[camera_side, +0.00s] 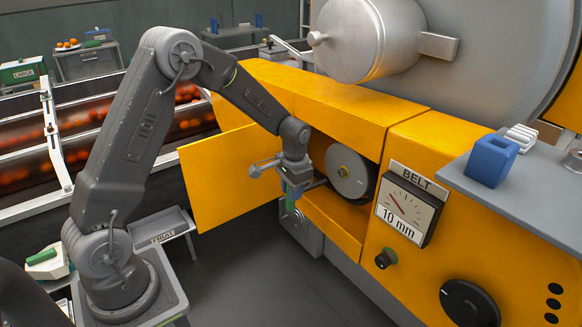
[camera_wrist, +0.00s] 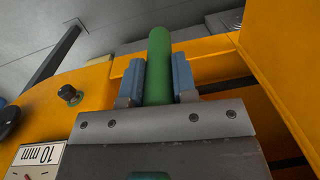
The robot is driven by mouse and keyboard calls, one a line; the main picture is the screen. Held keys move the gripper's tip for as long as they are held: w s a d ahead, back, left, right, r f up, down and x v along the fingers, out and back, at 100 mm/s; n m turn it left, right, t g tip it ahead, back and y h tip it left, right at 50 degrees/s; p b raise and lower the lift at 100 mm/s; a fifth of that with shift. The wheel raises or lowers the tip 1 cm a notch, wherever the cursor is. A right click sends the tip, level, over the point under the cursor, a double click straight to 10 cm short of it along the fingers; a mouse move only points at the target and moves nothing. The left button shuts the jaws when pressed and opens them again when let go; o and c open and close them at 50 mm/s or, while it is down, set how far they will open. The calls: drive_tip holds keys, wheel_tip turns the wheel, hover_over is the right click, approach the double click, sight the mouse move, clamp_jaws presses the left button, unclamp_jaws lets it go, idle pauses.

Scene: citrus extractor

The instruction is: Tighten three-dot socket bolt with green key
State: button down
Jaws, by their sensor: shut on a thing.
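My gripper (camera_side: 291,200) is shut on the green key (camera_wrist: 158,65), a smooth green bar clamped between two blue finger pads in the wrist view. In the side view my gripper points down in front of the open housing, just left of the grey pulley (camera_side: 349,172). Only a little of the key shows there, so its far end and any contact are unclear. The three-dot socket bolt cannot be made out in either view.
The open yellow door (camera_side: 225,178) stands left of my gripper. The BELT gauge (camera_side: 407,207), marked 10 mm, and a black knob (camera_side: 383,260) are on the yellow front. A grey shelf (camera_side: 530,205) with a blue block (camera_side: 490,160) juts out at right. A labelled grey tray (camera_side: 175,222) stands lower left.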

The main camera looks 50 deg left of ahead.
drive_tip(key=shift+d+f+n, duration=0.15)
drive_tip(key=shift+f+n, duration=0.25)
drive_tip(key=shift+r, duration=0.1)
drive_tip(key=shift+w, duration=2.55)
drive_tip(key=shift+w, duration=0.85)
drive_tip(key=c, duration=1.5)
unclamp_jaws()
clamp_jaws()
